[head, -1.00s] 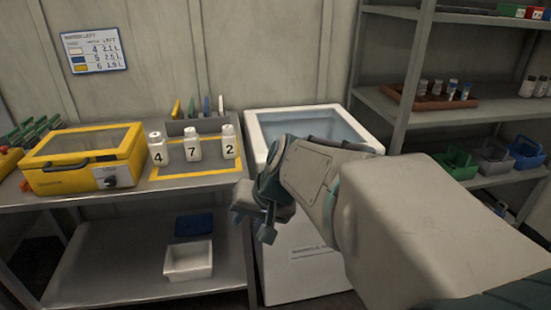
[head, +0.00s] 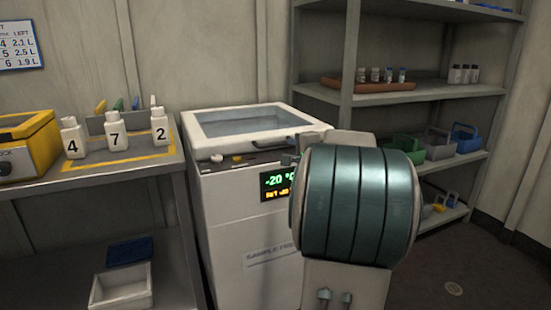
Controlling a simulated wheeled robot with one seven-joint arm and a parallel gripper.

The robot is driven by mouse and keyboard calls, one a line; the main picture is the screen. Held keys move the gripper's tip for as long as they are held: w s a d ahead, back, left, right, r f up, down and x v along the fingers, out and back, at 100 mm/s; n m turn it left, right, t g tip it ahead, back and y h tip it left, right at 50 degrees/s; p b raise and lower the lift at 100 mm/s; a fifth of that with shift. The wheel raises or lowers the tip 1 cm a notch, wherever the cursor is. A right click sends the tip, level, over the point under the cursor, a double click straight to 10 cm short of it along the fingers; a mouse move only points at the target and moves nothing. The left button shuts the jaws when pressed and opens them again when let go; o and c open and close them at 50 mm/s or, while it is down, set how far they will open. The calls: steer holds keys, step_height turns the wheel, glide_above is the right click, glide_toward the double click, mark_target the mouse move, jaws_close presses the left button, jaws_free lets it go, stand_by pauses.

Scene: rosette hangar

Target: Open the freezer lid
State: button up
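The freezer (head: 225,215) is a white chest standing between the workbench and the shelves. Its lid (head: 205,137) has a white frame around a pale glass pane and looks closed, lying flat on top. A dark handle (head: 299,142) shows at the lid's front right edge, partly hidden by my arm. A lit display (head: 277,184) on the front reads -20 °C. My arm stands in front of the freezer's right part. Its large teal joint covers that part, and my gripper cannot be made out behind it.
The workbench (head: 120,172) at left holds white bottles numbered 4, 7 and 2 on a yellow-edged mat, beside a yellow box (head: 25,145). A white bin (head: 122,290) is on its lower shelf. Metal shelves (head: 440,93) with baskets stand right. Open floor (head: 450,270) shows at lower right.

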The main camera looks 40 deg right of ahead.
mark_target(278, 144)
steer(key=x, duration=1.4)
steer(key=shift+s+d, duration=0.15)
steer(key=shift+d, duration=0.15)
jaws_close()
